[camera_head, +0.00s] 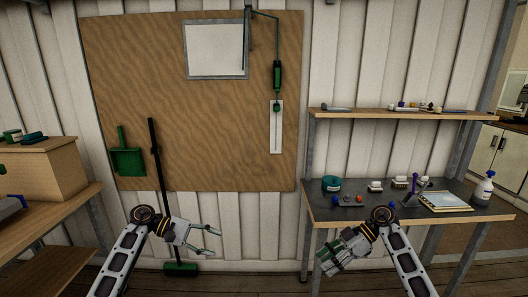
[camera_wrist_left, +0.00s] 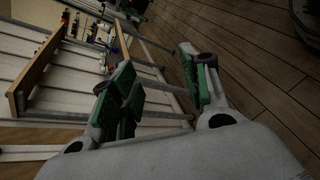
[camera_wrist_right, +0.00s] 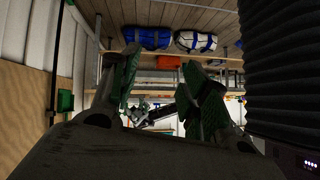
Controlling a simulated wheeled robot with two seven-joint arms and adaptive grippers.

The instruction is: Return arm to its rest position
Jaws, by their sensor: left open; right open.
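In the head view my left gripper (camera_head: 212,242) is open and empty, held in front of the wall below the wooden board, with its fingers pointing right. Its two green-padded fingers stand apart in the left wrist view (camera_wrist_left: 160,95). My right gripper (camera_head: 325,262) is held in front of the workbench's left end, pointing left and slightly down. In the right wrist view (camera_wrist_right: 160,95) its green-padded fingers are apart with nothing between them. Neither gripper touches anything that I can see.
A workbench (camera_head: 488,216) at right carries a teal roll (camera_head: 331,184), a spray bottle (camera_head: 483,188) and small items. A wooden shelf (camera_head: 385,113) is above it. A broom (camera_head: 160,180) and green dustpan (camera_head: 127,160) are by the board (camera_head: 215,130). A wooden box (camera_head: 45,170) stands at left.

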